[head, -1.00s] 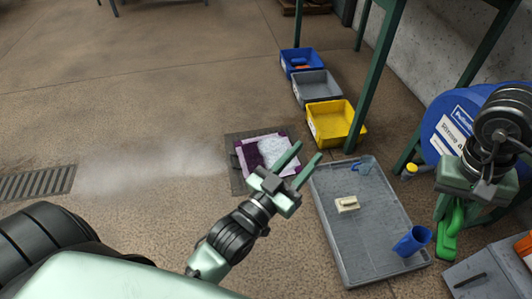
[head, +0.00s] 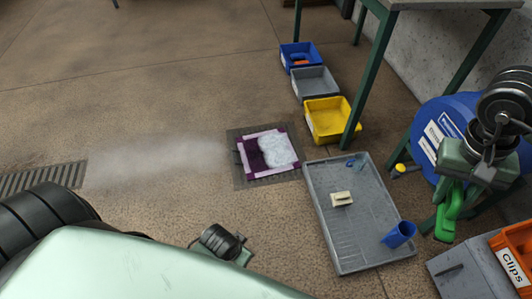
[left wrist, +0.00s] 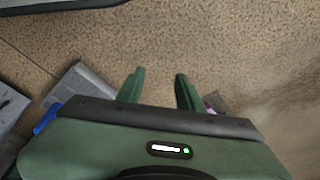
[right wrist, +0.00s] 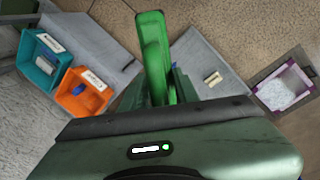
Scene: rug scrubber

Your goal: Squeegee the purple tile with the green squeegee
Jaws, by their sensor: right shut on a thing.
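The purple tile (head: 255,160) lies on a dark floor grate, with a pale border, purple corners and a patch of white foam over its right half. It also shows at the right of the right wrist view (right wrist: 296,75). My right gripper (head: 462,182) is shut on the green squeegee (head: 449,215), holding it up at the right, well away from the tile. The squeegee stands out ahead of the fingers in the right wrist view (right wrist: 152,45). My left gripper (left wrist: 158,88) is open and empty above bare floor; its fingers do not show in the head view.
A grey tray (head: 357,238) with a cream-handled brush (head: 341,199) and a blue cup (head: 399,234) lies right of the tile. Blue, grey and yellow bins (head: 329,120) stand behind, near green table legs. A blue drum (head: 440,130) stands at right.

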